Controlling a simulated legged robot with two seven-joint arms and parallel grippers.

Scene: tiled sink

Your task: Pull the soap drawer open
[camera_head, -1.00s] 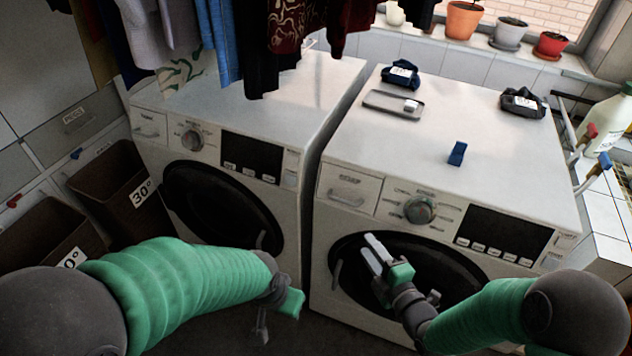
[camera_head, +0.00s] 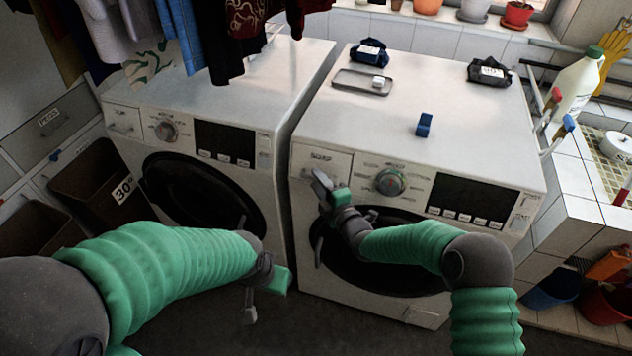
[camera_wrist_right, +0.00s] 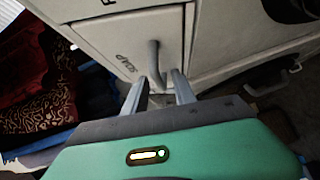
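The soap drawer (camera_head: 336,163) is at the upper left of the right washing machine's front and looks shut. In the right wrist view its white front (camera_wrist_right: 112,48) carries the word SOAP and a grey curved handle (camera_wrist_right: 154,58). My right gripper (camera_head: 320,181) is in front of the drawer and hides its handle in the head view. In the right wrist view its two fingers (camera_wrist_right: 160,88) are apart, with the handle's near end between or just beyond them; contact cannot be told. My left gripper (camera_head: 264,296) hangs low before the gap between the machines, away from the drawer; its opening is unclear.
The right machine's dial (camera_head: 389,181) and dark display (camera_head: 467,198) are right of the drawer. A blue clip-like object (camera_head: 424,125) and a grey tray (camera_head: 362,84) lie on top. A second washing machine (camera_head: 222,90) stands to the left.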

